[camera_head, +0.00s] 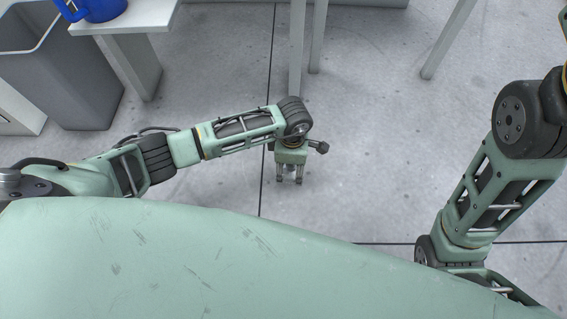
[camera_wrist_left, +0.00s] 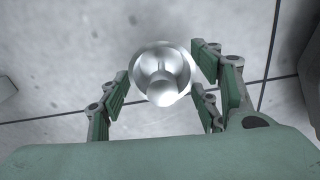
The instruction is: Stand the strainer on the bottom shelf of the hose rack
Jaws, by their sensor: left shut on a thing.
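The strainer (camera_wrist_left: 162,72) is a shiny metal piece with a round rim and a rounded end toward the camera in the left wrist view. My left gripper (camera_head: 289,181) points down over the floor in the head view. Its green finger pads (camera_wrist_left: 165,85) stand on both sides of the strainer and are shut on it. In the head view the strainer is mostly hidden by the gripper. My right arm shows at the right edge, but its gripper is out of view. I cannot make out the hose rack in either view.
A blue mug (camera_head: 98,9) stands on a white table (camera_head: 137,17) at the upper left. A grey bin (camera_head: 75,75) stands beside it. White legs (camera_head: 297,50) stand on the floor at the top. The grey floor (camera_head: 385,150) between my arms is clear.

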